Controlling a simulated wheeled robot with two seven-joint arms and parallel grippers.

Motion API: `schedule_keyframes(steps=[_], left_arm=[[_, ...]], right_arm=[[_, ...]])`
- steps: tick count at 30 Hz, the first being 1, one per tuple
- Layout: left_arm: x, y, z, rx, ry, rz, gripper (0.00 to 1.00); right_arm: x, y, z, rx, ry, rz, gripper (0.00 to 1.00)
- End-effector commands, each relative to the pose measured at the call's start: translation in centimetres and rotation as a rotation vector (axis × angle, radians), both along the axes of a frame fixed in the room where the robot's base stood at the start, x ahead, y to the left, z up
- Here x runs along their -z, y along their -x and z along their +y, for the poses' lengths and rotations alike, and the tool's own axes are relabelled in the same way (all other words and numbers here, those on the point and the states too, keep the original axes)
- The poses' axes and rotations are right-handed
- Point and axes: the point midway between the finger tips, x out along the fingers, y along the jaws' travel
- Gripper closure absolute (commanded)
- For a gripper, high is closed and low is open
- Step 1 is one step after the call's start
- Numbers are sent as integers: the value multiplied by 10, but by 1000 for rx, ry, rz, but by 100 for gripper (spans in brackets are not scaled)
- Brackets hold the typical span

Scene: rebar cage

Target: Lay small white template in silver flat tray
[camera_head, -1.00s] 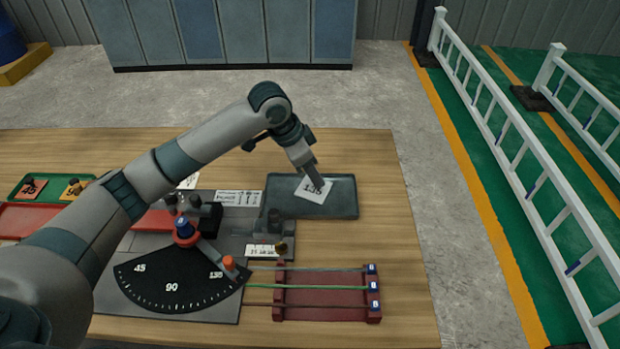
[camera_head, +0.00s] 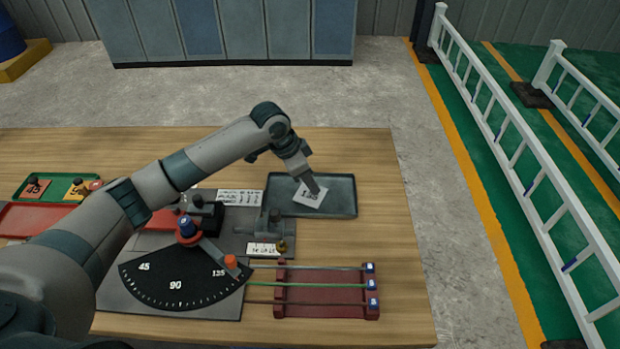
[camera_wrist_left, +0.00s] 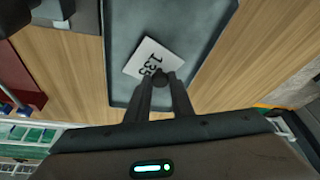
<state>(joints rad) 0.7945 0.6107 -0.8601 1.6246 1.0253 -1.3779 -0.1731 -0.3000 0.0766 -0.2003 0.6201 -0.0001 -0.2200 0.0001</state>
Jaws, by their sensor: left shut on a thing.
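The small white template (camera_head: 309,194), marked 135, is a square plate over the silver flat tray (camera_head: 344,182). My left gripper (camera_head: 314,187) is above the tray and shut on the template's knob. In the left wrist view the fingers (camera_wrist_left: 160,82) close on a dark knob at the edge of the white template (camera_wrist_left: 146,58), with the grey tray (camera_wrist_left: 185,15) below. I cannot tell whether the template touches the tray floor. My right gripper is not in view.
A green tray (camera_head: 56,182) with coloured templates and a red tray (camera_head: 28,219) stand at the left. The bending plate with its angle dial (camera_head: 176,285) lies in front. A dark red rack (camera_head: 325,299) holds several rods. Bare table lies right of the tray.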

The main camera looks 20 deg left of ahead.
Motion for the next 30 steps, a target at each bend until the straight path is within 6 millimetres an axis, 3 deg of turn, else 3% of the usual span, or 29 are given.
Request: schedule_keyframes(steps=[13,14,15,16,30], left_arm=[[5,-1,0,0,1,-2,100],[6,0,0,0,0,-1,72],[6,0,0,0,0,-1,62],[5,0,0,0,0,-1,60],[-2,0,2,0,0,-3,60]], right_arm=[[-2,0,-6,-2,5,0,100],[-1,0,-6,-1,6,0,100],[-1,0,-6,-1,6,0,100],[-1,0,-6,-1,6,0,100],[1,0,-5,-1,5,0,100]])
